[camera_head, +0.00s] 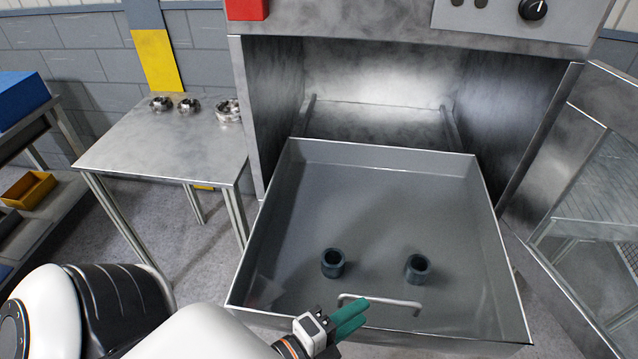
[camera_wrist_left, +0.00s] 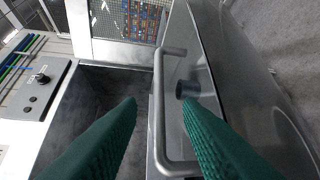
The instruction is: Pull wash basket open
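The wash basket (camera_head: 385,185) is a wide grey metal tray. It extends well out of the open washing cabinet (camera_head: 380,70). Its handle (camera_head: 402,303) is a thin pale bar at the front wall. My left gripper (camera_head: 348,316), with green fingers, is close to the handle's left end in the head view. In the left wrist view the fingers (camera_wrist_left: 159,104) are apart, and the handle (camera_wrist_left: 158,95) shows between them; contact cannot be told. My right gripper is not in view.
Two dark rings (camera_head: 333,262) (camera_head: 418,268) stand in the basket. A metal table (camera_head: 170,140) with several metal parts is at the left. The open cabinet door (camera_head: 590,170) stands at the right. A yellow bin (camera_head: 28,190) is at far left.

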